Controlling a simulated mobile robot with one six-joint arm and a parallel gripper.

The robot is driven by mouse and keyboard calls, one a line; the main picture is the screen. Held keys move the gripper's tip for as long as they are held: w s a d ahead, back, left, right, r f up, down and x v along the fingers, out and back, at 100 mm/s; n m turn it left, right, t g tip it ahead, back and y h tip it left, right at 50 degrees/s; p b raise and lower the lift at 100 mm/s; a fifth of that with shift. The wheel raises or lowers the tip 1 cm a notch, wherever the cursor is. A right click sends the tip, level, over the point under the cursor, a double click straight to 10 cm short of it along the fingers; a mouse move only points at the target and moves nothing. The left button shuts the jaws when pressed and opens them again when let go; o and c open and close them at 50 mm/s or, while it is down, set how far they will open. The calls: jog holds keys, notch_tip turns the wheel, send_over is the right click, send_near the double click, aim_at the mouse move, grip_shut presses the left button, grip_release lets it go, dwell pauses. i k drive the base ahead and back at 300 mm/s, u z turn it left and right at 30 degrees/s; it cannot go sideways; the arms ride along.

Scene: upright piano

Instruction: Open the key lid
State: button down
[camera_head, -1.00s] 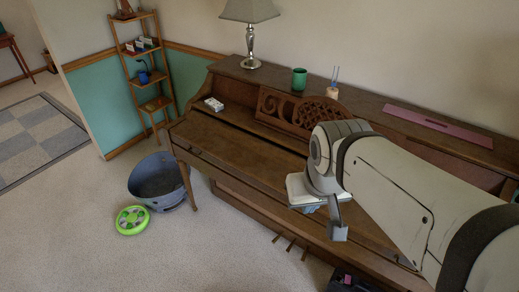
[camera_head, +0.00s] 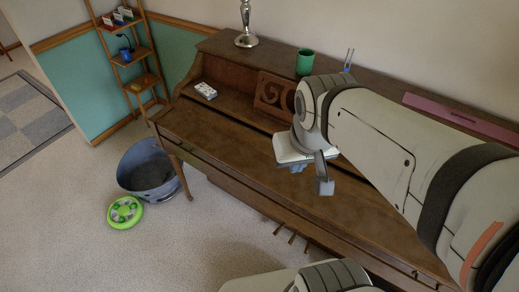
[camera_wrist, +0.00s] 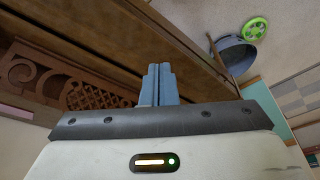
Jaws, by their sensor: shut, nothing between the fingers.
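The key lid (camera_head: 222,132) is the long brown wooden surface on the front of the upright piano in the head view. It looks closed, and no keys show. Whether the fingertips touch the lid cannot be told. My arm hides the piano's right part.
A carved music rest (camera_head: 270,97) stands behind the lid. A white box (camera_head: 205,91) lies at its left end. A green cup (camera_head: 305,62), lamp base (camera_head: 246,30) and pink strip (camera_head: 455,115) are on top. A grey tub (camera_head: 150,172) and green round toy (camera_head: 125,212) are on the floor.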

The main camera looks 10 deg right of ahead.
aim_at(357, 212)
jog(key=z, duration=0.05)
jog(key=k, duration=0.2)
jog(key=u, duration=0.65)
jog(key=i, duration=1.25)
jog(key=u, duration=0.15)
